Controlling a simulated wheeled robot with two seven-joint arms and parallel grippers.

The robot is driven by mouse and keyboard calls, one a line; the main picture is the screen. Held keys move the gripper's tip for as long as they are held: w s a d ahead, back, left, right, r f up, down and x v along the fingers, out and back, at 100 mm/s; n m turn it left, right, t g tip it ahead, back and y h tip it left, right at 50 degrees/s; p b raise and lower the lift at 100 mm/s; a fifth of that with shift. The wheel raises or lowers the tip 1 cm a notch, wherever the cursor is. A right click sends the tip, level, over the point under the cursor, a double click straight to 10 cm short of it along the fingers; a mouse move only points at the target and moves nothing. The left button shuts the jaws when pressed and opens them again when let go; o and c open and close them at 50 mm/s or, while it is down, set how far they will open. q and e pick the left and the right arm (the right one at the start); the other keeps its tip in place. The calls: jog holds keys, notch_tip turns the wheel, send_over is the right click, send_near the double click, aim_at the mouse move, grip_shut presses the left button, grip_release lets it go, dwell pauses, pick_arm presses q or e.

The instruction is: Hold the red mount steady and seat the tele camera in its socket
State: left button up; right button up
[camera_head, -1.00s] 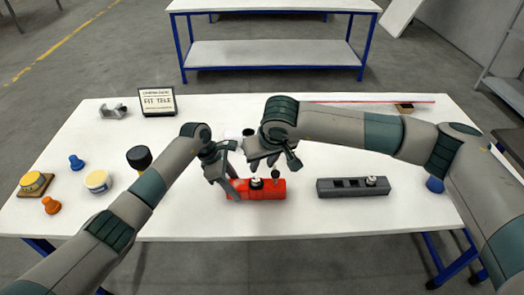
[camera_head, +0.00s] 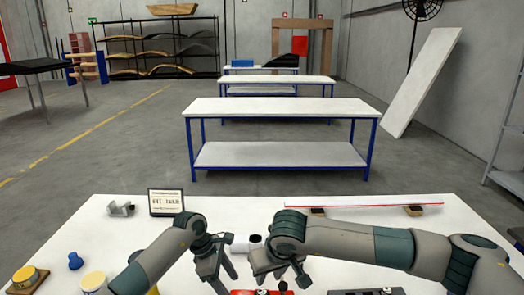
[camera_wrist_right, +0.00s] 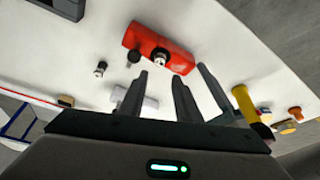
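The red mount (camera_head: 246,293) is cut off at the bottom of the head view. It lies whole in the right wrist view (camera_wrist_right: 150,40), with a small black-and-silver camera (camera_wrist_right: 160,57) on it. A dark round knob (camera_wrist_right: 135,56) shows by its left end there. Another small camera-like piece (camera_wrist_right: 100,69) stands apart on the table; I cannot tell which is the tele camera. My right gripper (camera_head: 277,280) is open and empty above the table, behind the mount. My left gripper (camera_head: 217,282) has its fingers spread near the mount's left end; contact is unclear.
A grey mount (camera_head: 350,292) sits to the right at the frame's bottom. A white cylinder (camera_head: 238,244) lies behind the grippers. A sign (camera_head: 165,202), a grey bracket (camera_head: 121,208) and a long red-edged bar (camera_head: 365,205) are at the back. Pots and knobs stand left.

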pick_arm(q)
jog(key=v, duration=0.5)
jog(key=shift+a+r, duration=0.1)
jog(key=shift+r, duration=0.25)
